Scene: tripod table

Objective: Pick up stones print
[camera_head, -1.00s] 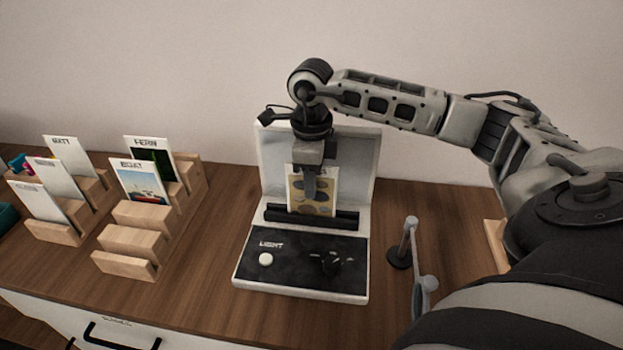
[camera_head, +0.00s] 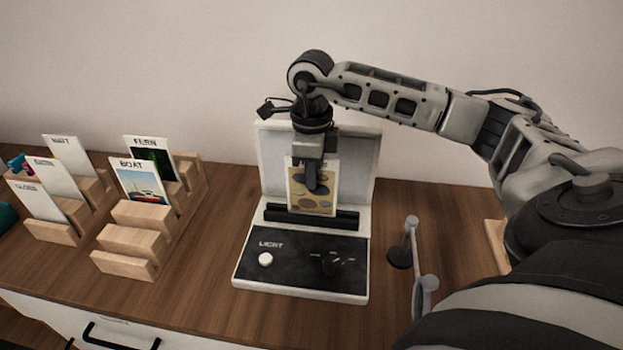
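The stones print (camera_head: 325,197), a white-edged card with grey and brown stones on tan, stands upright at the black slot bar (camera_head: 285,214) of the light viewer (camera_head: 352,290). My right gripper (camera_head: 312,188) points down over the middle of the print. One dark finger shows in front of the card; the other is hidden. It appears shut on the print, and it covers the upper middle of the card. The print's bottom edge is at or just above the bar; I cannot tell exactly. My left gripper is not in view.
A small stand with a round dark base (camera_head: 399,256) is right of the viewer.

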